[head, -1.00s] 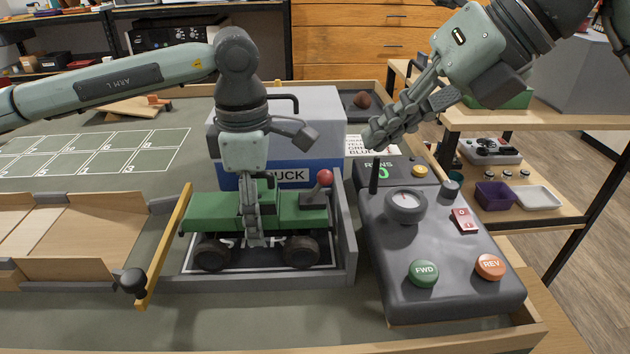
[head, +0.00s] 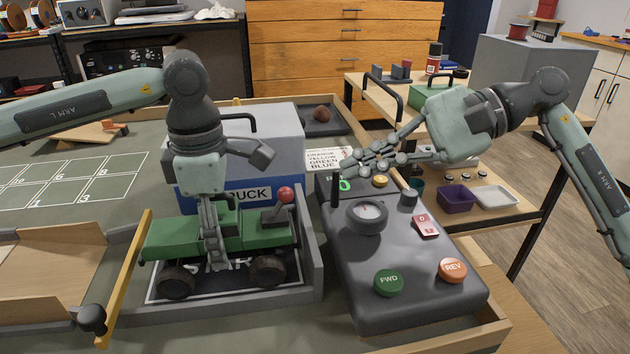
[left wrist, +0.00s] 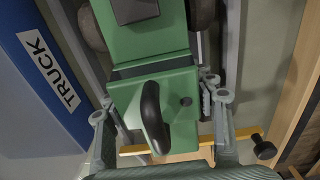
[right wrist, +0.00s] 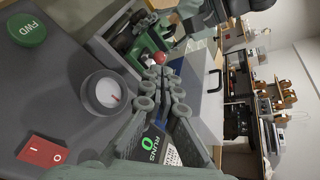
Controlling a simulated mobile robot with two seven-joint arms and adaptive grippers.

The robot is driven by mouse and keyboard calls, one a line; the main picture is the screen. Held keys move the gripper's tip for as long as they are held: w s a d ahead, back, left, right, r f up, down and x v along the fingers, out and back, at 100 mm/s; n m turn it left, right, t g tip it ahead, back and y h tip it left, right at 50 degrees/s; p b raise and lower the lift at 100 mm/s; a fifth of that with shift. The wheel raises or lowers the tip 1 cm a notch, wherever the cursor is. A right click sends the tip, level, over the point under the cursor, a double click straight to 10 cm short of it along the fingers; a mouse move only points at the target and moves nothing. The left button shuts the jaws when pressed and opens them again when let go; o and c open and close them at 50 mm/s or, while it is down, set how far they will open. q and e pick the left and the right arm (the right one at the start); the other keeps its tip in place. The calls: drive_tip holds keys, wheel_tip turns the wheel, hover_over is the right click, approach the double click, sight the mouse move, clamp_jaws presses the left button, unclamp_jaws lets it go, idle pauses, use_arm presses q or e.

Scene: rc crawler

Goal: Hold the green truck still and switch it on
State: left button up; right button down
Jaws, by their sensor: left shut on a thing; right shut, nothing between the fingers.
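The green truck (head: 258,232) stands in a grey-walled bay with a yellow bar at its left end. A lever with a red knob (head: 285,195) stands upright on its right part; the red knob also shows in the right wrist view (right wrist: 159,58). My left gripper (head: 215,262) is shut on the truck's body from above. In the left wrist view the fingers (left wrist: 162,98) lie on both sides of the green body (left wrist: 180,110), around a black handle (left wrist: 153,115). My right gripper (head: 349,165) is shut and empty above the far end of the control box, right of the lever and apart from it.
The grey control box (head: 400,260) carries a dial (head: 367,216), a red rocker switch (head: 425,225), and FWD (head: 388,283) and REV (head: 453,271) buttons. A black post (head: 335,188) rises at its far left. A blue-grey TRUCK case (head: 280,140) stands behind the truck.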

drive_tip(key=n, duration=0.1)
drive_tip(key=d+f+n+y, duration=0.1)
drive_tip(key=n, duration=0.1)
drive_tip(key=w+d+n, duration=0.1)
drive_tip(key=n, duration=0.1)
drive_tip(key=shift+d+f+y, duration=0.15)
drive_tip(key=shift+f+y, duration=0.05)
drive_tip(key=shift+y, duration=0.1)
drive_tip(key=n, duration=0.1)
drive_tip(key=d+n, duration=0.1)
drive_tip(key=n, duration=0.1)
drive_tip(key=shift+w+d+f+n+t+y, duration=0.25)
drive_tip(key=shift+w+f+n+t+y, duration=0.05)
drive_tip(key=shift+f+t+y, duration=0.1)
approach(282, 203)
drive_tip(key=w+a, duration=0.3)
drive_tip(key=a, duration=0.2)
drive_tip(key=shift+s+f, duration=0.15)
drive_tip(key=shift+s, duration=0.05)
